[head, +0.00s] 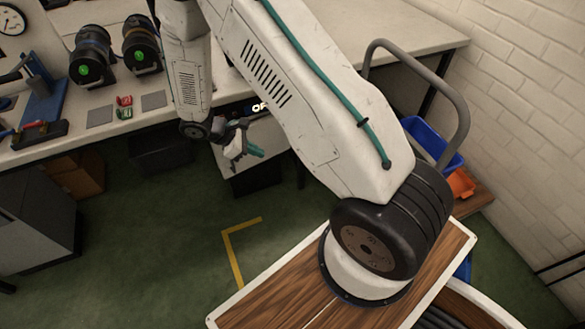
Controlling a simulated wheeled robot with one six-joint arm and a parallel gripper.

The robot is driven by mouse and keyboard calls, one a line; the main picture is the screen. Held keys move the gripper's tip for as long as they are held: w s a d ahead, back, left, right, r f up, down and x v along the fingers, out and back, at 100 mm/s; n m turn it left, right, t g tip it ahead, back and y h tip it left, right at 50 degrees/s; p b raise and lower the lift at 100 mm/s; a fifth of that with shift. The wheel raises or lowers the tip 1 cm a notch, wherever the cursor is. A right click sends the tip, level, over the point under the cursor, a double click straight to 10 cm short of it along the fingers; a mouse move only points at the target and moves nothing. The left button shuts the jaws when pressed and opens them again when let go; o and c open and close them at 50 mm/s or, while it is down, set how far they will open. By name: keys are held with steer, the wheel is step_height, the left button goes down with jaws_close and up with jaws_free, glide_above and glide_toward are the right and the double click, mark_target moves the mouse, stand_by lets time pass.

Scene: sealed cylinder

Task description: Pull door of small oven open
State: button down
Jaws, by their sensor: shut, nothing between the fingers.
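The small oven (279,140) is under the front edge of the workbench, in the middle of the head view. It has a pale front and a dark strip above with a lit display (260,107), whose text is partly cut off by my arm. My gripper (255,152), with teal fingertips, is shut and empty in front of the oven's front. I cannot tell whether it touches the oven. My arm and gripper hide much of the oven, and I see no handle. I cannot tell whether the door is ajar.
The workbench (318,60) carries two dark cylinders with green marks (84,71), a blue vise-like tool (42,100) and small coloured parts. A grey cabinet (32,225) stands at left. A cart with blue bins (428,140) is at right. The green floor (170,250) is clear.

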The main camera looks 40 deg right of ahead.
steer(key=s+d+f+n, duration=0.1)
steer(key=s+d+f, duration=0.4)
steer(key=d+f, duration=0.5)
steer(key=shift+s+f, duration=0.25)
steer(key=shift+f, duration=0.35)
stand_by(1.1)
